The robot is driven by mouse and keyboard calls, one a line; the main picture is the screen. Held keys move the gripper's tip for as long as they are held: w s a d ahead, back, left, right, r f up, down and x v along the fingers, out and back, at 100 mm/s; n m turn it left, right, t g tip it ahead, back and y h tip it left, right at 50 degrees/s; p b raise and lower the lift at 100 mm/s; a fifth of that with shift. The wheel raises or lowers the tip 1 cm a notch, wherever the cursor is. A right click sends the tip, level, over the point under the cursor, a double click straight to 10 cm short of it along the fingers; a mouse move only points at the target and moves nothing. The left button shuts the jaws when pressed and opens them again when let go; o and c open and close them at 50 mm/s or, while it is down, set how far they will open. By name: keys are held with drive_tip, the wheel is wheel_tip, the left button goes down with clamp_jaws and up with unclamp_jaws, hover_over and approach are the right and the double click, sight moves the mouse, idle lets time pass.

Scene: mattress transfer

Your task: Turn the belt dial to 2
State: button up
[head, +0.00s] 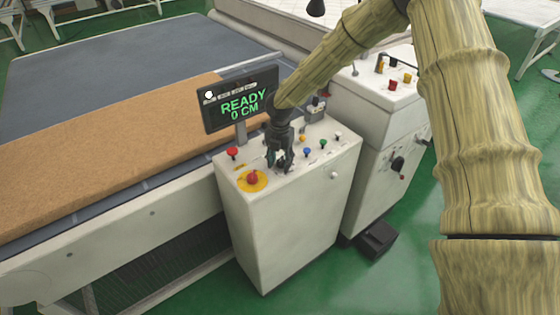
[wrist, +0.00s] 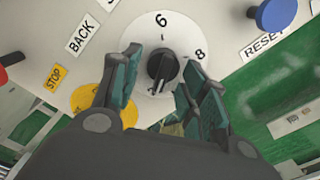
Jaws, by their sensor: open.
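The belt dial (wrist: 162,66) is a black knob on a white round plate, with 6 at the top and 8 at the right. A pale mark on the knob points toward the bottom of the wrist picture; the numbers there are hidden behind my gripper. My gripper (wrist: 162,72) is open, with a finger on each side of the knob; contact cannot be told. In the head view my gripper (head: 279,165) points down at the control cabinet top (head: 300,165) and mostly hides the dial.
A screen (head: 240,98) reads READY 0 CM. A red button on yellow (head: 252,179), a red button (head: 232,152), a blue button (head: 307,152) and a green button (head: 323,143) stand near the dial. A brown mattress (head: 120,150) lies on the belt. A second cabinet (head: 385,120) stands right.

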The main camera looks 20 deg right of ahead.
sight(280, 160)
wheel_tip(280, 160, up, 12)
idle(0.6)
drive_tip(key=shift+s+f, duration=0.1)
idle(0.4)
